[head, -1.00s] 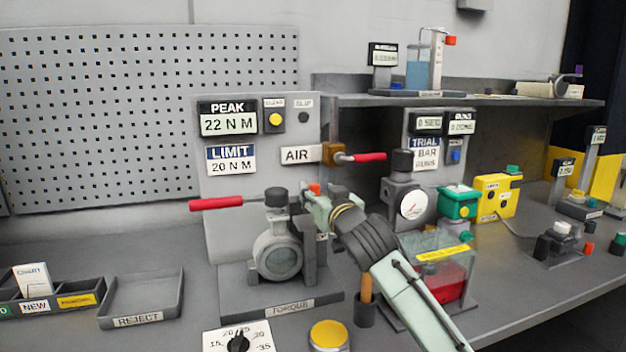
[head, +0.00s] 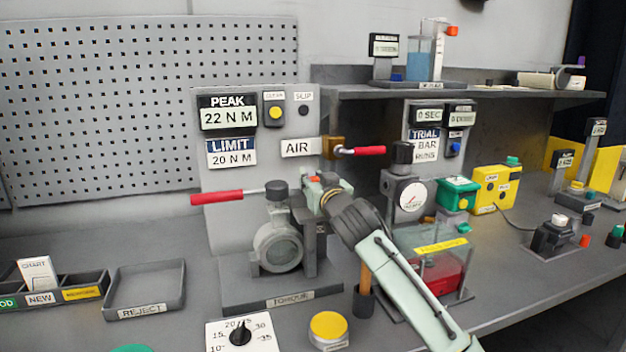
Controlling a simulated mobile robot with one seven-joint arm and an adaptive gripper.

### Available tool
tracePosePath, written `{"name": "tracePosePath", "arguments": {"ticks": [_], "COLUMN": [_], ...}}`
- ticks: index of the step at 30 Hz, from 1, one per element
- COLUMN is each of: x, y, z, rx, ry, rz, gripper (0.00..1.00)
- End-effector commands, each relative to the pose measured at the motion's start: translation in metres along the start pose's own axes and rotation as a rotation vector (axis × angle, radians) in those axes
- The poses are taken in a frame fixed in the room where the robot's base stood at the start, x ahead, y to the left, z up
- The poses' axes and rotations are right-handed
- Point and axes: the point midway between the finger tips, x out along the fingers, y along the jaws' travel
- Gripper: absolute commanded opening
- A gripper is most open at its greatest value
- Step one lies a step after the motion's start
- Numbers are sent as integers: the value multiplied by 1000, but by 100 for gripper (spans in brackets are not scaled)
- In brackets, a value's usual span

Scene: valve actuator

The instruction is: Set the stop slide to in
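The valve actuator (head: 277,245) stands on the base marked TORQUE, with a red-handled lever (head: 217,198) pointing left. My arm reaches in from the lower right, and its end, my gripper (head: 311,190), is at the right side of the actuator, near its upright bracket. A small orange-red part (head: 316,179) shows beside the gripper. The fingers are small and largely hidden, so I cannot tell whether they are open or touching anything. I cannot make out the stop slide or its position; the arm and bracket cover that area.
A red-handled AIR valve (head: 366,151) sticks out just above my gripper. A gauge unit (head: 409,195) and a clear box with red contents (head: 440,270) stand to the right. A dial (head: 239,335) and yellow button (head: 328,326) are in front. The REJECT tray (head: 146,290) is at left.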

Motion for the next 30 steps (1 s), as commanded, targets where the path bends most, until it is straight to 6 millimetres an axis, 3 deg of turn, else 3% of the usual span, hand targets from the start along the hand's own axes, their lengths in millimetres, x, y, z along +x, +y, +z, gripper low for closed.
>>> {"name": "tracePosePath", "arguments": {"ticks": [10,23,30], "x": [0,0,1], "y": [0,0,-20], "z": [0,0,-2], "rx": [0,0,3], "ry": [0,0,12], "rz": [0,0,-8], "gripper": [0,0,0]}}
